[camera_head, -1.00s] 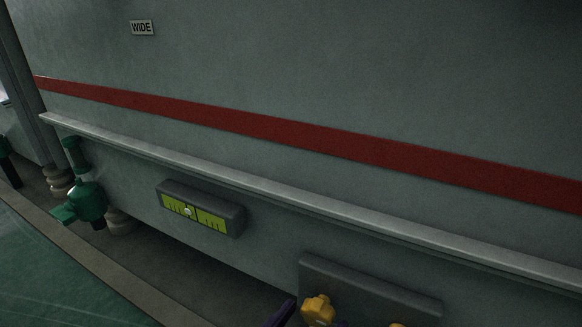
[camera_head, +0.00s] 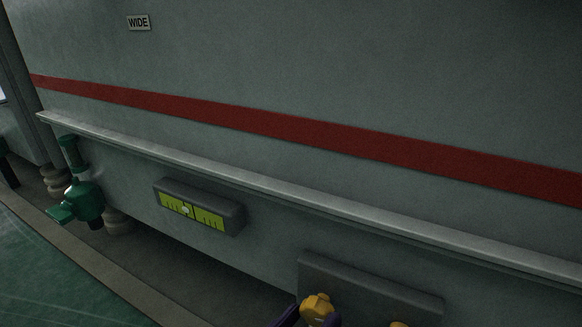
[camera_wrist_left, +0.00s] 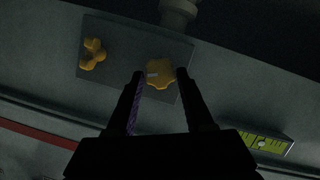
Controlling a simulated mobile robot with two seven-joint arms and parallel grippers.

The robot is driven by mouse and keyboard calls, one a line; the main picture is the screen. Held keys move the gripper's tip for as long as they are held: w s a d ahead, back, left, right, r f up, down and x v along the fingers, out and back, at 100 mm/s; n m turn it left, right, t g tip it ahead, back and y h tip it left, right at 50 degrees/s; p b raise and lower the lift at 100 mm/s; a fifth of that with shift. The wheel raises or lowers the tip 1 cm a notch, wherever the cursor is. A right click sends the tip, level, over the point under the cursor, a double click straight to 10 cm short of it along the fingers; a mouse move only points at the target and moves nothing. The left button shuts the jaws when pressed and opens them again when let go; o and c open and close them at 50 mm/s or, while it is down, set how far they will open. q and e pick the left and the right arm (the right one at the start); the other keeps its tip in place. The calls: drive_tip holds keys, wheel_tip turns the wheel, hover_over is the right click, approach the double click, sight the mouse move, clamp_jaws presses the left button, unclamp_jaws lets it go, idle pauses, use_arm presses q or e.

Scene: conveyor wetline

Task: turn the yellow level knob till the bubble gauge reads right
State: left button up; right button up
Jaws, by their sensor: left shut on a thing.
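The yellow level knob (camera_head: 318,304) sits on a grey plate low on the machine wall. My left gripper (camera_head: 311,316) has its purple fingers on either side of it at the bottom edge. In the left wrist view the fingertips (camera_wrist_left: 160,74) lie at both sides of the lobed knob (camera_wrist_left: 160,71), shut on it. The bubble gauge (camera_head: 207,220), a yellow-green strip in a grey housing, is up and left of the knob. Its pale bubble (camera_head: 186,210) is a little left of the dark middle line. My right gripper is not in view.
A second yellow knob (camera_wrist_left: 92,54) is on the same plate (camera_wrist_left: 120,37). A long ledge (camera_head: 300,190) runs above the gauge and plate. A green valve-like fitting (camera_head: 82,203) stands at the left. A WIDE label (camera_head: 138,22) is high on the wall.

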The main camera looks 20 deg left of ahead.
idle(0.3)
use_arm(q)
drive_tip(key=shift+n+h, duration=0.4)
drive_tip(key=shift+n, duration=0.2)
drive_tip(key=o, duration=0.9)
drive_tip(key=shift+s, duration=0.1)
drive_tip(key=s+p, duration=0.1)
drive_tip(key=s, duration=0.5)
drive_tip(key=shift+a, duration=0.15)
